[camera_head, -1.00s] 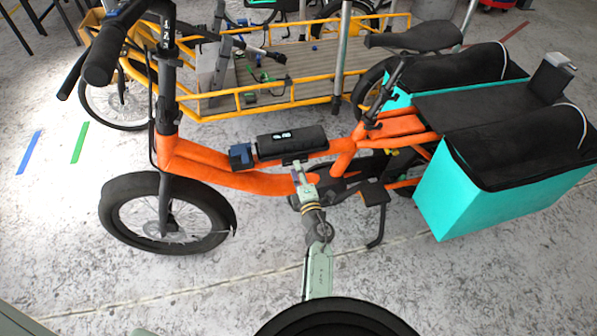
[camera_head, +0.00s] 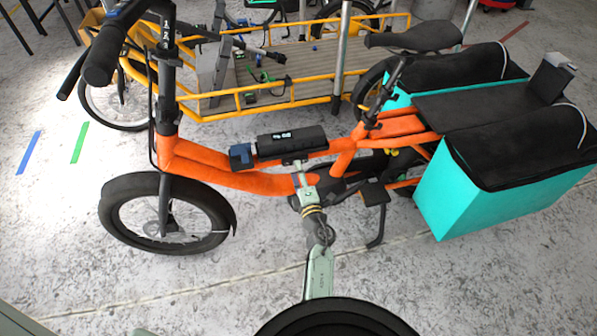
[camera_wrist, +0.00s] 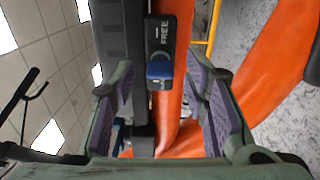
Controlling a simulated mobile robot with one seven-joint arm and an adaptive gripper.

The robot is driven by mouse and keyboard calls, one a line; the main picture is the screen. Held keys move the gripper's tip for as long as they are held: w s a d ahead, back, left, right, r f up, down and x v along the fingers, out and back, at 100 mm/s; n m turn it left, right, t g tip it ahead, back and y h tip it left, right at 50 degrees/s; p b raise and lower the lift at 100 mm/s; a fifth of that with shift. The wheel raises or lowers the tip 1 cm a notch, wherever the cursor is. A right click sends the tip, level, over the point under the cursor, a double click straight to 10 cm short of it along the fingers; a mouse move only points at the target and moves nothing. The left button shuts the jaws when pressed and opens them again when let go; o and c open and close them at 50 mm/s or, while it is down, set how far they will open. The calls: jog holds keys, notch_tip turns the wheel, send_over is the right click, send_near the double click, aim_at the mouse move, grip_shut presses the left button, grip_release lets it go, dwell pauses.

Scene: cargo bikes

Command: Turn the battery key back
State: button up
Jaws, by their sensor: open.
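The blue battery key (camera_wrist: 160,67) sits in a black lock housing (camera_wrist: 161,28) marked "FREE" in the wrist view. My gripper (camera_wrist: 161,80) is open, with one purple-padded finger on each side of the key. Gaps show between the key and both fingers. In the head view my gripper (camera_head: 296,166) is at the near side of the black battery (camera_head: 292,140), which lies along the orange bike frame (camera_head: 200,162). The key cannot be made out in the head view.
A blue block (camera_head: 241,156) is at the battery's front end. The front wheel (camera_head: 166,213) is at left and a turquoise cargo box (camera_head: 470,195) at right. A yellow cargo bike (camera_head: 270,100) stands behind. The near floor is largely clear.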

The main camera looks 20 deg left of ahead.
jog(key=v, duration=1.1)
